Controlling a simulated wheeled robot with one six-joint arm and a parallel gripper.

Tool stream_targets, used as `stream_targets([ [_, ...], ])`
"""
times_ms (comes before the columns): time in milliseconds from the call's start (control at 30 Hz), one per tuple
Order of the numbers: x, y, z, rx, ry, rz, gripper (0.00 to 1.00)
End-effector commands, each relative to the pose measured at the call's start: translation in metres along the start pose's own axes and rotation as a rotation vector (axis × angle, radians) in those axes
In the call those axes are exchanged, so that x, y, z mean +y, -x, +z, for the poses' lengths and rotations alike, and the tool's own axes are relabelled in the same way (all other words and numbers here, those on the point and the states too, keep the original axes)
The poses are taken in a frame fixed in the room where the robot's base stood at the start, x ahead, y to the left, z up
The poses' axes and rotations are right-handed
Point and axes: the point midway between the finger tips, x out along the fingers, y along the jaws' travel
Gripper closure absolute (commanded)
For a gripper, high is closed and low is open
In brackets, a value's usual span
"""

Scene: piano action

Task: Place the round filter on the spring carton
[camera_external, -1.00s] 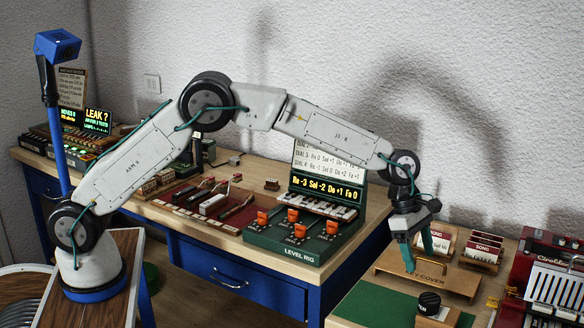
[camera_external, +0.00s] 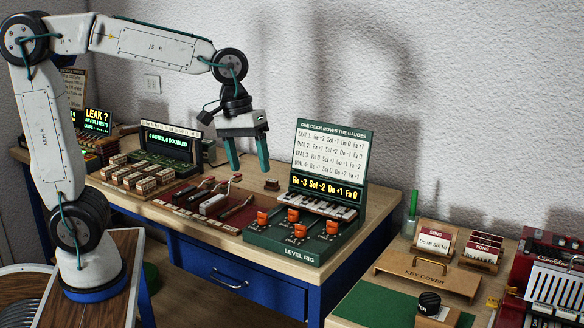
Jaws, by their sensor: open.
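A small black round piece with pale lettering around its side (camera_external: 429,302), which looks like the round filter, sits on top of a small carton at the bottom right. That carton, with a pale label on its front (camera_external: 437,317), looks like the spring carton, though its name is too small to read and its lower part is cut off. My gripper (camera_external: 249,168) is open and empty, fingers pointing down, over the back of the wooden bench. It is far to the left of the round piece and the carton.
The green level rig (camera_external: 290,246) with orange knobs and a raised panel stands between my gripper and the carton. A wooden key cover (camera_external: 425,274), song card holders (camera_external: 482,252) and a red accordion (camera_external: 545,280) stand near the carton. Wooden blocks (camera_external: 140,177) lie at left.

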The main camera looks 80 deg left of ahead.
Motion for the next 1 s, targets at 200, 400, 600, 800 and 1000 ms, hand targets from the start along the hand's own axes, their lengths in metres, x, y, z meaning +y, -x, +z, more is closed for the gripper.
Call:
stream_targets([
  [200, -0.106, 0.008, 0.068, 0.023, -0.392, -0.062, 0.31],
  [400, -0.173, -0.008, 0.111, 0.018, -0.665, -0.115, 0.31],
  [600, -0.196, -0.018, 0.126, 0.010, -0.772, -0.137, 0.31],
  [800, -0.197, -0.018, 0.126, 0.009, -0.779, -0.138, 0.31],
  [1000, -0.197, -0.018, 0.126, 0.009, -0.778, -0.137, 0.31],
])
